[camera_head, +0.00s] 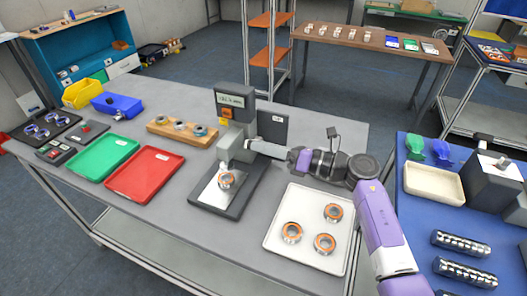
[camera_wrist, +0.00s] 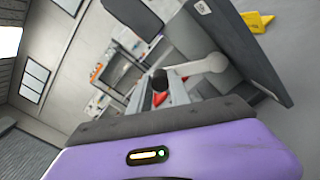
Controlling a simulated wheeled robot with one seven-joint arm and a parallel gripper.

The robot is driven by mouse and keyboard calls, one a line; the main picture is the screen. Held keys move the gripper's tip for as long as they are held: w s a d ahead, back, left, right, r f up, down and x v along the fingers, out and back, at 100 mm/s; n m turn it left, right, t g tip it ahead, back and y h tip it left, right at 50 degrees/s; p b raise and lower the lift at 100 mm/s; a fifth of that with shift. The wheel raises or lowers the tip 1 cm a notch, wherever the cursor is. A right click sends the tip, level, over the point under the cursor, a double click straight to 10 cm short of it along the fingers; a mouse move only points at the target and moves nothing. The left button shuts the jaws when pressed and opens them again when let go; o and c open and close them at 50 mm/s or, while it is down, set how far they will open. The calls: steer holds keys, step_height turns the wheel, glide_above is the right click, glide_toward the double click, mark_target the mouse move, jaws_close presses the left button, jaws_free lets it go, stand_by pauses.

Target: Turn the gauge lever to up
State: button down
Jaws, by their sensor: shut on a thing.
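The gauge (camera_head: 230,105) is a dark grey stand with a small display at its top, on the grey table. An orange-rimmed ring (camera_head: 227,180) lies on its light base plate. In the wrist view the gauge's lever (camera_wrist: 203,65) is a light grey arm running from a round hub to a black knob (camera_wrist: 158,79). My gripper (camera_wrist: 163,91) is shut on the lever at its knob end. In the head view my gripper (camera_head: 250,147) reaches the gauge's right side from the right. The lever is too small and covered there to tell its angle.
A white tray (camera_head: 277,246) with three orange-rimmed rings lies to the right of the gauge, below my arm. A red tray (camera_head: 145,174), a green tray (camera_head: 103,157) and a wooden holder (camera_head: 160,130) lie left. A dark panel (camera_head: 273,132) stands behind my gripper.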

steer(key=shift+w+d+r, duration=0.1)
steer(key=shift+r, duration=0.05)
steer(key=c, duration=1.2)
jaws_free()
steer(key=b+v, duration=0.1)
steer(key=v, duration=0.6)
steer(key=shift+d+b, duration=0.3)
steer(key=shift+d, duration=0.05)
